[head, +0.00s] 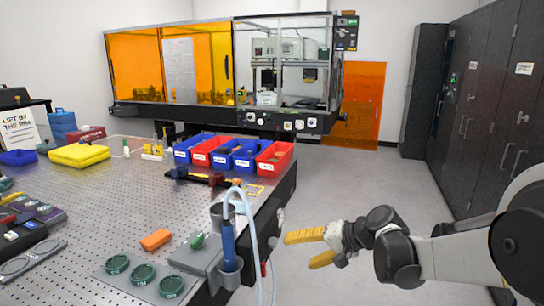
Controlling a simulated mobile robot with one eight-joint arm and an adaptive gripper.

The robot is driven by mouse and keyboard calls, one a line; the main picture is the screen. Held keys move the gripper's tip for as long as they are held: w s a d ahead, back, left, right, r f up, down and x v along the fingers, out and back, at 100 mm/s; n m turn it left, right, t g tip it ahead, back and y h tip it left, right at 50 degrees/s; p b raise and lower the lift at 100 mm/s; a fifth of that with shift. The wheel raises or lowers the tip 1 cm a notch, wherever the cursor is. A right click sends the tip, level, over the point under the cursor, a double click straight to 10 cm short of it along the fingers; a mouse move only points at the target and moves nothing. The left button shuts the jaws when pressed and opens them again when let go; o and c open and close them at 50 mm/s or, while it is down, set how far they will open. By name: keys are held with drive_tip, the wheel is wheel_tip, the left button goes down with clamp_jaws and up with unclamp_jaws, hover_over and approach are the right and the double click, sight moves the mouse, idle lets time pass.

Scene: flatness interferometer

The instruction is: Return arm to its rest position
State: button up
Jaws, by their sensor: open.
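My gripper (306,248) is at the lower middle right of the head view. Its two yellow fingers are spread apart and hold nothing. They point left, toward the right edge of the perforated optical table (120,190), with a gap to it in the picture. My arm, with dark joints and a white link, reaches in from the right edge of the view. It appears over the open floor (375,185) to the right of the table.
A blue tool with a pale hose (228,243) stands in a holder at the table's right edge, near my fingers. Red and blue bins (275,160) line the table's far edge. Dark cabinets (485,110) stand along the right wall. The floor between is clear.

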drive_tip(key=s+d+r+n+h, duration=0.1)
drive_tip(key=s+d+h, duration=0.3)
drive_tip(key=s, duration=0.9)
drive_tip(key=s+d+r+n+t+h, duration=0.1)
drive_tip(key=s+d+h, duration=0.3)
drive_tip(key=s, duration=1)
drive_tip(key=d+r+n, duration=0.1)
drive_tip(key=d, duration=0.1)
drive_tip(key=shift+d+t+h, duration=0.3)
drive_tip(key=shift+d+h, duration=0.1)
